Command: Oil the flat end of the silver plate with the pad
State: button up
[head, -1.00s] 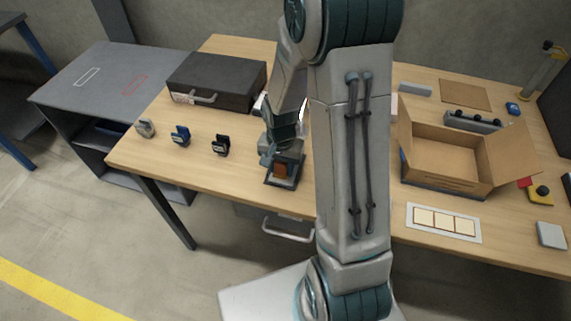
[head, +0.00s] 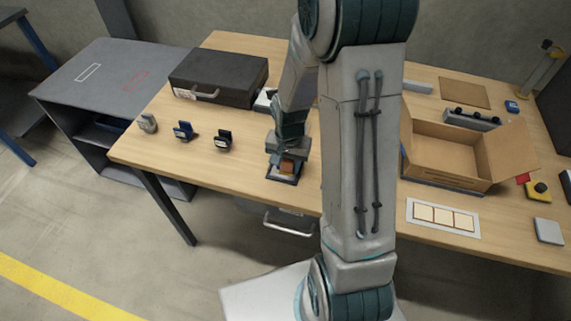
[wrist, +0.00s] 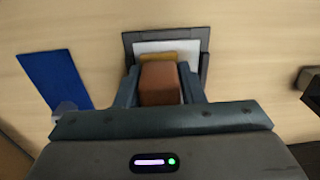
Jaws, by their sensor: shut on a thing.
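My gripper (head: 286,153) is shut on a brown block, the pad (wrist: 160,83), with one finger on each side of it in the wrist view. A yellowish strip shows at the pad's far edge, perhaps its underside. Beyond and beneath it lies the silver plate (wrist: 150,46), pale and flat, within a dark frame (wrist: 127,42) on the table. In the head view the orange-brown pad (head: 287,167) sits low over the dark frame (head: 272,178). The fingers and pad hide the near part of the plate. I cannot tell whether the pad touches it.
A flat blue piece (wrist: 50,78) lies left of the frame in the wrist view. In the head view, small clip-like things stand left, including a black one (head: 222,141). A black case (head: 218,78) lies behind. An open cardboard box (head: 445,171) and a white tray (head: 414,226) stand right.

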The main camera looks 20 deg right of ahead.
jog(key=shift+s+d+p, duration=0.4)
jog(key=shift+s+d, duration=0.15)
notch_tip(320, 180, up, 2)
jog(key=shift+w+r+p, duration=0.1)
jog(key=shift+w+p, duration=0.05)
jog(key=shift+p, duration=0.15)
jog(key=shift+s+d+r+p, duration=0.25)
jog(key=shift+d+r+p, duration=0.05)
jog(key=shift+d+r, duration=0.2)
jog(key=shift+s+d+r+p, duration=0.25)
jog(key=shift+d+r, duration=0.15)
jog(key=shift+d, duration=0.1)
jog(key=shift+w+d+r, duration=0.15)
jog(key=shift+r, duration=0.15)
jog(key=r+p, duration=0.1)
jog(key=a+r+p, duration=0.1)
jog(key=r, duration=0.1)
jog(key=shift+w+a+r+p, duration=0.15)
jog(key=shift+a+r+p, duration=0.05)
jog(key=shift+p, duration=0.2)
